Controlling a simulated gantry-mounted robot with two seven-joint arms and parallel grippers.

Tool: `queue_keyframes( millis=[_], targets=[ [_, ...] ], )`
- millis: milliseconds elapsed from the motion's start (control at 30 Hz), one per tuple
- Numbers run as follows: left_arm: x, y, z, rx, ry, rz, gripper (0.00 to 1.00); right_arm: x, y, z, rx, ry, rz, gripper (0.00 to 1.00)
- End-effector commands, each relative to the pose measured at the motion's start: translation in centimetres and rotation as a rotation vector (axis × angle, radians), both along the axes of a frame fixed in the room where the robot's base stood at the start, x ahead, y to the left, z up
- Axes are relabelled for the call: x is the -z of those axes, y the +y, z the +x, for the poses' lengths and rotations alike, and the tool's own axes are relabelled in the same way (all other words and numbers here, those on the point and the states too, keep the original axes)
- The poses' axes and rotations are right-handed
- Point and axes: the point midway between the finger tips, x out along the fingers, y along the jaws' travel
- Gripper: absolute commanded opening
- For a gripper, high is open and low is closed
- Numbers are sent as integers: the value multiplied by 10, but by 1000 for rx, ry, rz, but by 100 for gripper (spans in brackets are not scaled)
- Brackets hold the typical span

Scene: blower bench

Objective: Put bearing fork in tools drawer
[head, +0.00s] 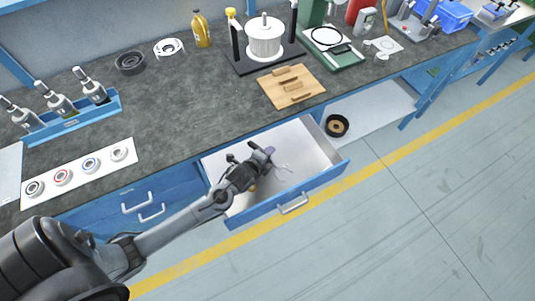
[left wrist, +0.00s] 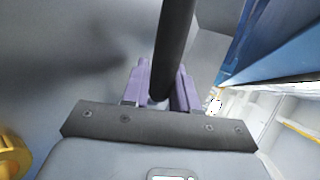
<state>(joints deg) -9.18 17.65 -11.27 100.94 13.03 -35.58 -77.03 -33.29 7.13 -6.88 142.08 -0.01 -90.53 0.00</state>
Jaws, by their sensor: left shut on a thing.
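The tools drawer (head: 318,186) is pulled open below the bench top, with a blue front and a pale interior. My left gripper (head: 266,153) is over the inside of the open drawer. It is shut on the bearing fork, whose black shaft (left wrist: 175,45) stands between the purple fingers in the left wrist view. The arm hides part of the drawer's inside. I cannot tell whether the fork touches the drawer floor. My right gripper is not in view.
A yellow object (left wrist: 12,157) lies beside the gripper in the left wrist view, partly cut off. A wooden block board (head: 291,87) stands on the bench above the drawer. A dark ring (head: 336,125) lies on the lower shelf to the right. The drawer's right part looks clear.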

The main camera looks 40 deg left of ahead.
Motion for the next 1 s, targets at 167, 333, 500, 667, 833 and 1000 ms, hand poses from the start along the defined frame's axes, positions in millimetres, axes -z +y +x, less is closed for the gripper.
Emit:
queue_keyframes(
  millis=[167,333,500,667,833,1000],
  targets=[
    [5,0,0,0,-2,0,0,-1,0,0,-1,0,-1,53],
    [8,0,0,-1,-1,1,0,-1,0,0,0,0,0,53],
    [9,0,0,0,2,1,47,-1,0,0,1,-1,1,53],
    [11,0,-2,1,7,1,54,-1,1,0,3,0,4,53],
    [14,0,-3,2,12,1,54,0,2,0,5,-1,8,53],
    [15,-1,-4,2,17,2,54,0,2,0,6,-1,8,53]
  ],
)
